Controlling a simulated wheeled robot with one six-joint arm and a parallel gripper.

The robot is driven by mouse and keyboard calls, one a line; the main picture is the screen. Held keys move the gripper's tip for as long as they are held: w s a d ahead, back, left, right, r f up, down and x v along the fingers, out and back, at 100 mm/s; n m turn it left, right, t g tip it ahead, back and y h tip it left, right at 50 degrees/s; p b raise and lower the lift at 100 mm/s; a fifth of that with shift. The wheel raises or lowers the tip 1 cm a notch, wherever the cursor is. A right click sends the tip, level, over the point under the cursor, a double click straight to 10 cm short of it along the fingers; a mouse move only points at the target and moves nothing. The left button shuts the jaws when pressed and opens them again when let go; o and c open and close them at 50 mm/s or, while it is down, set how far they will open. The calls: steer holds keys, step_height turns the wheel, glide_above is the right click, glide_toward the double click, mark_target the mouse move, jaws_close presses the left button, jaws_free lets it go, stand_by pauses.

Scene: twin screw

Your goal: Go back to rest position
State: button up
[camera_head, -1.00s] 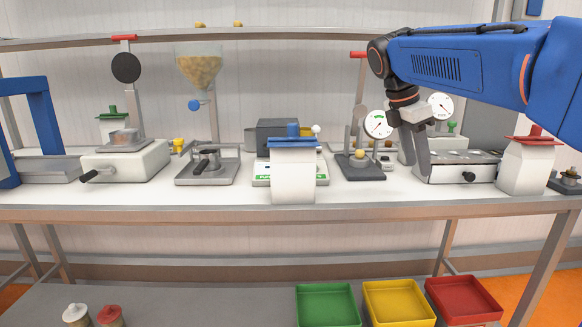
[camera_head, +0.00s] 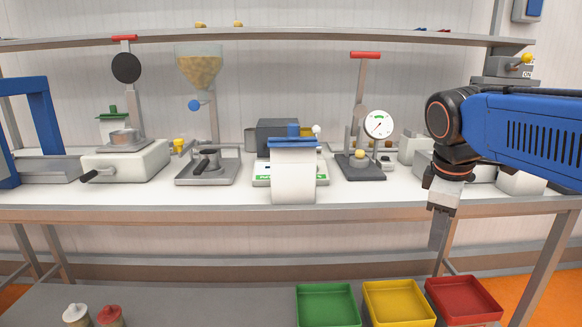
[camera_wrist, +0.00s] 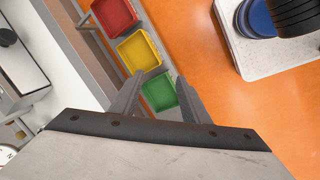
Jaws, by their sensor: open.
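My gripper (camera_head: 438,228) hangs pointing down at the right, in front of the bench's front edge in the head view. In the wrist view my gripper (camera_wrist: 158,88) shows two fingers spread apart with nothing between them. My blue arm reaches in from the right edge of the head view and hides part of the bench's right end.
The steel bench (camera_head: 120,214) holds several devices, including a dial gauge (camera_head: 378,124) and a white blue-topped container (camera_head: 293,175). Green (camera_head: 328,305), yellow (camera_head: 398,302) and red (camera_head: 463,299) trays sit on the lower shelf. Orange floor (camera_wrist: 225,110) is open in front.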

steer(key=s+a+f+m+t+y, duration=0.1)
steer(key=s+f+m+t+y, duration=0.1)
steer(key=s+f+m, duration=0.8)
steer(key=s+f, duration=0.3)
steer(key=f, duration=0.2)
steer(key=shift+s+a+f, duration=0.2)
steer(key=shift+a+f, duration=0.15)
steer(key=shift+c, duration=0.8)
